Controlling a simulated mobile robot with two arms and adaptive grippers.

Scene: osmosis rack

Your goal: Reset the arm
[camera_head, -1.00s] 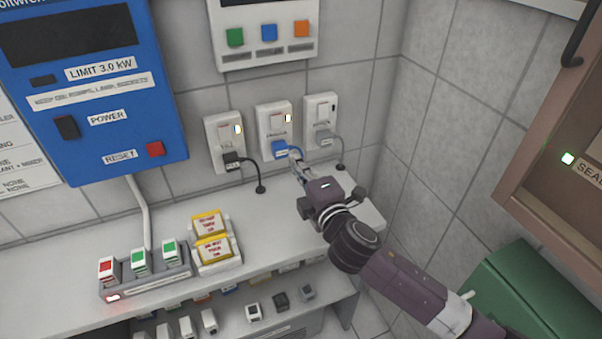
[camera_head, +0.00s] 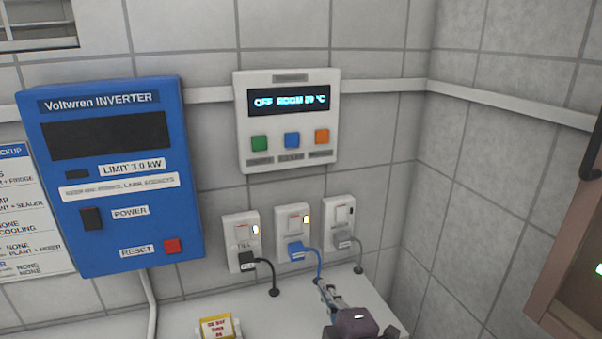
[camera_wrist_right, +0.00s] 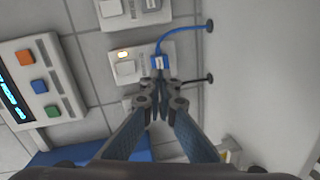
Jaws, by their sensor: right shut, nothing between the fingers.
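My right gripper (camera_head: 327,289) is at the bottom of the head view, over the white counter. It is shut and empty, its fingertips just below the middle outlet (camera_head: 292,230) with the blue plug (camera_head: 297,250). In the right wrist view my right gripper (camera_wrist_right: 159,99) points at the blue plug (camera_wrist_right: 159,63). I cannot tell from there whether the fingertips touch the plug. My left gripper is not in view.
The left outlet (camera_head: 242,241) holds a black plug and the right outlet (camera_head: 339,223) a grey plug. A control panel (camera_head: 288,165) reading "OFF ROOM" is above. The blue inverter (camera_head: 112,182) hangs left. A yellow-and-white block (camera_head: 218,328) stands on the counter (camera_head: 277,312).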

